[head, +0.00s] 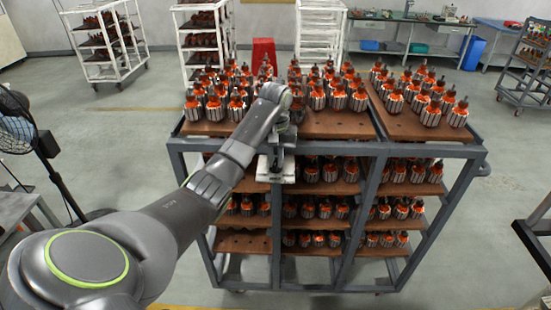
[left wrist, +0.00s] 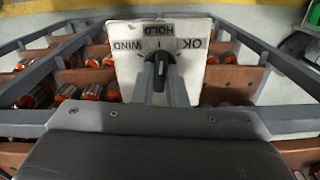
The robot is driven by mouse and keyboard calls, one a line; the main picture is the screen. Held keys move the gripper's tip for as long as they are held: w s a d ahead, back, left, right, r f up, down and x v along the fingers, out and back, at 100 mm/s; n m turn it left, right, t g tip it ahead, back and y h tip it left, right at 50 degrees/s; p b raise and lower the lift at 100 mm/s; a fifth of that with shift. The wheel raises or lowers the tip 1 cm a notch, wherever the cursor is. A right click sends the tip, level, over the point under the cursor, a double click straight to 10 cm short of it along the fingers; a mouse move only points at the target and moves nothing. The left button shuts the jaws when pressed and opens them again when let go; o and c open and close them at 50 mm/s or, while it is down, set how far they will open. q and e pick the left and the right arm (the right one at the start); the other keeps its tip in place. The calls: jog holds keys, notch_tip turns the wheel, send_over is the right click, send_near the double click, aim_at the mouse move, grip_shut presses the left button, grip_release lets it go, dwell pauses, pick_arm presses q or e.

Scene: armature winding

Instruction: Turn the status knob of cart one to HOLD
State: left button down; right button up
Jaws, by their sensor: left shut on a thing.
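Cart one, a grey-framed cart (head: 280,150), stands in front of me, loaded with orange-and-steel armatures. A white status plate (head: 287,175) is on its near side, partly hidden by my left arm in the head view. In the left wrist view the plate (left wrist: 128,66) carries the labels WIND at left, HOLD at the top and OK at right. The black status knob (left wrist: 160,68) is at its middle, with its light pointer line running roughly up the picture toward HOLD. My left gripper (left wrist: 163,85) is shut on the knob. My right gripper is not in view.
White racks with armatures (head: 105,45) stand behind, with a red bin (head: 265,55) between racks. A black fan (head: 18,130) is at the left. A dark table edge (head: 535,240) is at the right. The floor beside the cart is clear.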

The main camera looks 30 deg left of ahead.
pick_arm(q)
jog(key=shift+f+n, duration=0.1)
jog(key=shift+n, duration=0.4)
jog(key=c, duration=1.5)
grip_release()
jog(key=shift+o, duration=0.2)
